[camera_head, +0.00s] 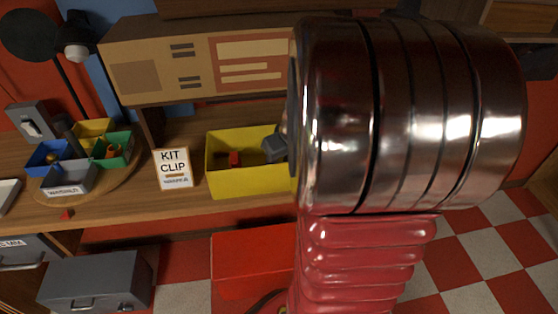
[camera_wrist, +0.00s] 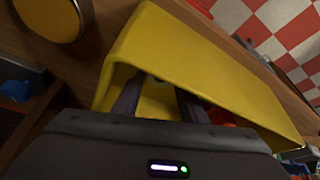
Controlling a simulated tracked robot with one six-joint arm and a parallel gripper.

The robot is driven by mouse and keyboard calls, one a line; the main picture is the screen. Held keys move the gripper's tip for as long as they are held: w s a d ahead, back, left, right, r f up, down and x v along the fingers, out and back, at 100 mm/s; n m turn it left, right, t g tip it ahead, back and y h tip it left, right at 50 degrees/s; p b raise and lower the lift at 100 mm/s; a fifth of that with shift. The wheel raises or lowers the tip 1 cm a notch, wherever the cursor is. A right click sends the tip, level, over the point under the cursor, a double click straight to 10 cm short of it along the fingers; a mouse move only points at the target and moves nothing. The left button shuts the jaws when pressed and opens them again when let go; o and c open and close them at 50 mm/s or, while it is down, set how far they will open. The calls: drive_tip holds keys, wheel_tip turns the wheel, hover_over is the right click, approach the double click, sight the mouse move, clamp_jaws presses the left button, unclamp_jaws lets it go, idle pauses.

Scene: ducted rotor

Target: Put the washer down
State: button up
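My gripper (camera_wrist: 158,92) reaches down into a yellow bin (camera_wrist: 210,62) in the wrist view. Its two dark fingers stand apart, with the yellow inside of the bin showing between them. I see no washer between the fingers, and none can be made out elsewhere. In the head view a grey part of my gripper (camera_head: 275,148) shows at the right side of the yellow bin (camera_head: 232,187), and my arm hides the bin's right end. A red piece (camera_head: 234,158) lies in the bin; red also shows beside the right finger in the wrist view.
A white KIT CLIP card (camera_head: 173,168) stands left of the bin on the wooden bench. Farther left is a round board with small blue, yellow, green and grey bins (camera_head: 68,178). A cardboard box (camera_head: 200,65) sits on a shelf behind. A red box (camera_head: 250,262) is below.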

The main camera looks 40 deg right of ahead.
drive_tip(key=shift+o, duration=1.3)
drive_tip(key=shift+r, duration=0.95)
drive_tip(key=d+v, duration=0.1)
drive_tip(key=v, duration=1)
drive_tip(key=shift+s+a, duration=0.2)
drive_tip(key=shift+a, duration=0.3)
drive_tip(key=shift+r, duration=0.1)
